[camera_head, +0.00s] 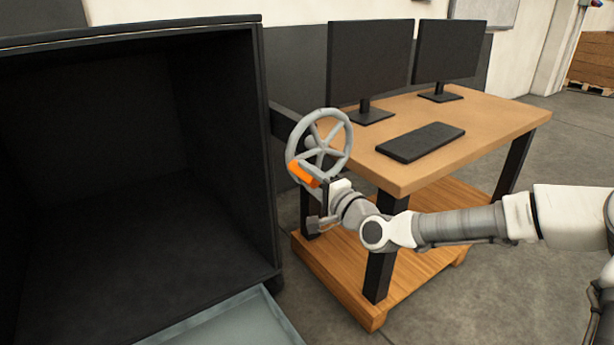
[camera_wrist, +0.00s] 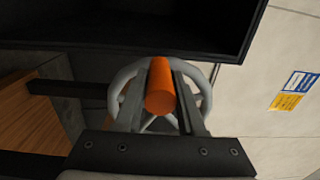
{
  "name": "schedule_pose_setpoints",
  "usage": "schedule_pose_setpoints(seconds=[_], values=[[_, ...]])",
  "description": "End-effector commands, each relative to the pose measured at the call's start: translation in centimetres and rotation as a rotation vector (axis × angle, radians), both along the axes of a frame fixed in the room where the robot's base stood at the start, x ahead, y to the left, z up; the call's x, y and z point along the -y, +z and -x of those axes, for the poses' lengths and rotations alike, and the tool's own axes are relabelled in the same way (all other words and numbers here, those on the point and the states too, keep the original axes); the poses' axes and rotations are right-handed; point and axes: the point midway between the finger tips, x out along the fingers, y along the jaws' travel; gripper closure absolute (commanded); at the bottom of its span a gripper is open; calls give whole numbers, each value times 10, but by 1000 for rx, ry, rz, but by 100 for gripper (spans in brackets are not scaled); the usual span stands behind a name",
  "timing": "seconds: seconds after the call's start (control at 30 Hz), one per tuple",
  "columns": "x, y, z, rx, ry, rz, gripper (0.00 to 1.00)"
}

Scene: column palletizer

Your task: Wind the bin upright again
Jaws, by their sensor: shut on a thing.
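The bin (camera_head: 265,140) is a large dark open box at the left of the head view, its opening facing me; its dark edge also shows across the top of the wrist view (camera_wrist: 235,50). A grey spoked handwheel (camera_head: 346,135) stands at the bin's right side, with an orange handle (camera_head: 303,174) at its lower left. My gripper (camera_head: 318,190) is at that handle. In the wrist view the orange handle (camera_wrist: 160,88) lies between the two fingers of my gripper (camera_wrist: 160,100), which are shut on it. The wheel rim (camera_wrist: 120,78) shows behind the fingers.
A wooden workbench (camera_head: 480,125) with two monitors (camera_head: 370,60) and a black keyboard (camera_head: 421,142) stands right behind the wheel, close to my arm. A pale grey surface (camera_head: 235,320) lies below the bin's opening. Grey floor (camera_head: 540,165) is clear at the right.

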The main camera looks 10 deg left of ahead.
Motion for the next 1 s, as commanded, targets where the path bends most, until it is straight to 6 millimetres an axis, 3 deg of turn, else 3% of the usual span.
schedule_pose_setpoints(seconds=[0.03,0.07,1.0], values=[[3,-18,0,-20,-1,10,100],[4,-21,-1,-21,-1,11,100],[19,-67,-18,-22,1,10,100]])
